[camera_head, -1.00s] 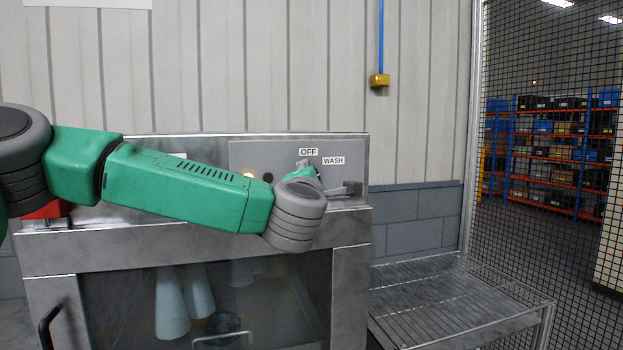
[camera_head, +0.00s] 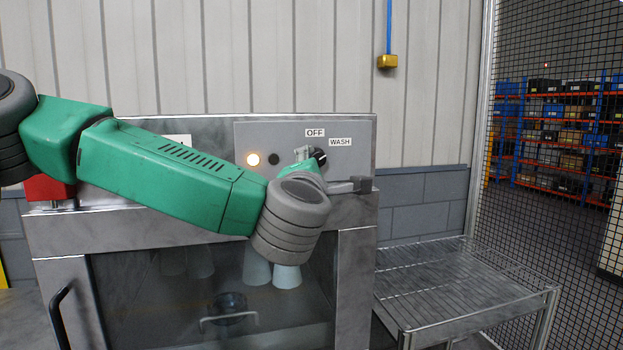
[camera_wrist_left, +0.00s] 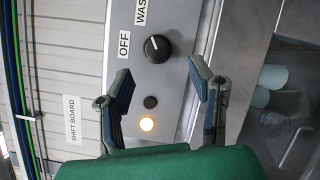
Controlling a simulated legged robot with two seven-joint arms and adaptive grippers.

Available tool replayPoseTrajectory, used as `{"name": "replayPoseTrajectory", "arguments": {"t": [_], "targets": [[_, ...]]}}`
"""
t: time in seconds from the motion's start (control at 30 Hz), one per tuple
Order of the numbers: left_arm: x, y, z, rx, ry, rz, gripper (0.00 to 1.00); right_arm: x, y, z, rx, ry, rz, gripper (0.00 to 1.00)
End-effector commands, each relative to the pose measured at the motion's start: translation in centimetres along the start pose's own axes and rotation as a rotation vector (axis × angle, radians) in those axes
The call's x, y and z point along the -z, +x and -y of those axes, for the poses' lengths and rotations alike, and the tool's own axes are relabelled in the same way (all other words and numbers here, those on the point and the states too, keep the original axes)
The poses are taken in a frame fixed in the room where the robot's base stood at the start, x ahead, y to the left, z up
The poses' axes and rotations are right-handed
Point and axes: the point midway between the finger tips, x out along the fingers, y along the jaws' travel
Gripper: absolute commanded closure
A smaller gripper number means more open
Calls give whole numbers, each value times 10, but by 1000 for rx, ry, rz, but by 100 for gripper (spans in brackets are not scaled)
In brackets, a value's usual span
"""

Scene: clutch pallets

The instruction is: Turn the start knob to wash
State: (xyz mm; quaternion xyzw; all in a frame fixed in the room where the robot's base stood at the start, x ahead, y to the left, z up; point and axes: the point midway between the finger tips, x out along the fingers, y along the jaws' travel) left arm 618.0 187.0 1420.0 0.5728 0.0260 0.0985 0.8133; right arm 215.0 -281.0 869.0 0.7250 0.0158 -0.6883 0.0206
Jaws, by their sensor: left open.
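The start knob (camera_head: 320,155) is a round black dial on the washer's grey panel, below the labels OFF (camera_head: 315,132) and WASH (camera_head: 341,141). In the left wrist view the knob (camera_wrist_left: 157,47) shows a short white mark on its upper left; I cannot tell exactly which label it points at. My left gripper (camera_wrist_left: 160,76) is open, with its two fingers spread on either side of the panel in that view. The knob appears beyond the fingertips, between their lines, with no visible contact. In the head view my wrist hides part of the gripper. My right gripper is out of view.
A lit lamp (camera_head: 253,160) and a dark button (camera_head: 273,160) sit left of the knob. The washer's glass front (camera_head: 180,300) is below. A wire rack table (camera_head: 450,270) stands at the right, beside a mesh fence (camera_head: 540,190). A red box (camera_head: 48,188) is at the left.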

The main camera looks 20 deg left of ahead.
Motion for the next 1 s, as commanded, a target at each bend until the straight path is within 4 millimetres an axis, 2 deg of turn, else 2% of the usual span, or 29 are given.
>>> {"name": "replayPoseTrajectory", "arguments": {"t": [0.1,0.3,0.8,0.87,0.9,0.97,1.0], "targets": [[0,-23,1,1,2,2,51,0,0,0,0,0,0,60],[0,-43,2,2,1,-1,51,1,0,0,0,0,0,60],[1,-47,3,3,4,0,51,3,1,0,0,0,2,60],[1,-47,11,13,19,5,51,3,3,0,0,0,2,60],[2,-48,22,25,40,13,51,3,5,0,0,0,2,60],[5,-49,47,56,92,32,51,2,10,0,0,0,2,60],[8,-51,69,84,138,48,51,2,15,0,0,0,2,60]]}}
